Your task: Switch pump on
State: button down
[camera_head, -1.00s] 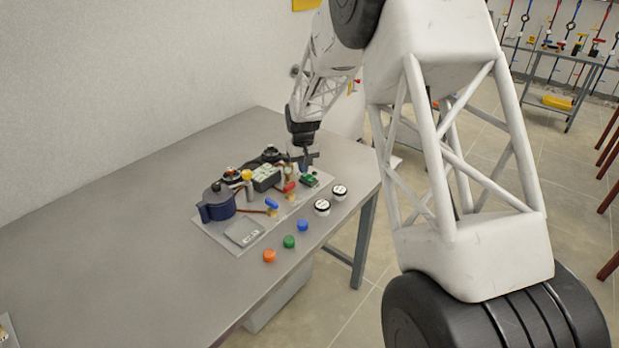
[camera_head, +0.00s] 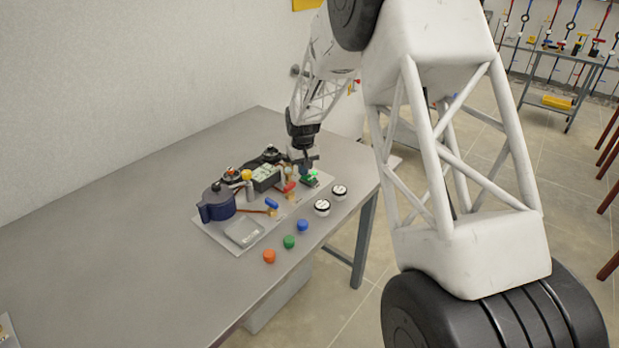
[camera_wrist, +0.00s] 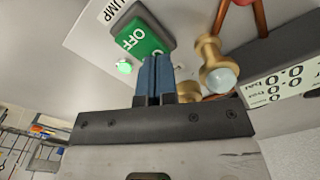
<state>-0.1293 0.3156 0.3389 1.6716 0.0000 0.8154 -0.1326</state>
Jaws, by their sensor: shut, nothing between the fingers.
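The pump switch (camera_wrist: 143,38) is a green rocker in a dark housing, with OFF lettering showing in the wrist view and part of a PUMP label (camera_wrist: 122,10) beside it. A small round lamp (camera_wrist: 124,67) next to it glows green. In the head view the switch (camera_head: 309,181) sits at the right end of the plate rig. My gripper (camera_wrist: 155,60) is shut and empty, its blue-grey fingertips at the near edge of the rocker and hiding part of it. I cannot tell whether they touch it. In the head view my gripper (camera_head: 307,169) is just above the switch.
Brass fittings (camera_wrist: 212,65) and a display (camera_wrist: 285,85) stand close to the right of the fingers in the wrist view. A blue pot (camera_head: 217,203), red valve handle (camera_head: 289,187) and blue valve handle (camera_head: 271,204) share the board. Loose caps and gauges lie in front.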

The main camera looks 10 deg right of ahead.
jog(key=shift+r, duration=3.5)
jog(key=shift+s+d+r, duration=0.15)
jog(key=shift+s+r, duration=0.15)
jog(key=shift+r, duration=0.05)
jog(key=s+d+r+m, duration=0.1)
jog(key=s+d+r, duration=0.1)
jog(key=s+r, duration=0.5)
jog(key=s+d+r+t, duration=0.1)
jog(key=s+d+r, duration=0.2)
jog(key=s, duration=0.7)
jog(key=s+d+r+m, duration=0.1)
jog(key=s+d+r, duration=0.1)
jog(key=s+r, duration=0.55)
jog(key=s+d+f, duration=0.1)
jog(key=s+d, duration=0.1)
jog(key=s, duration=1.2)
jog(key=s+d+f+m+t, duration=0.1)
jog(key=s+d, duration=0.1)
jog(key=s, duration=1.2)
jog(key=shift+s+f+t, duration=0.2)
jog(key=shift+f+t, duration=0.1)
jog(key=shift+f, duration=0.05)
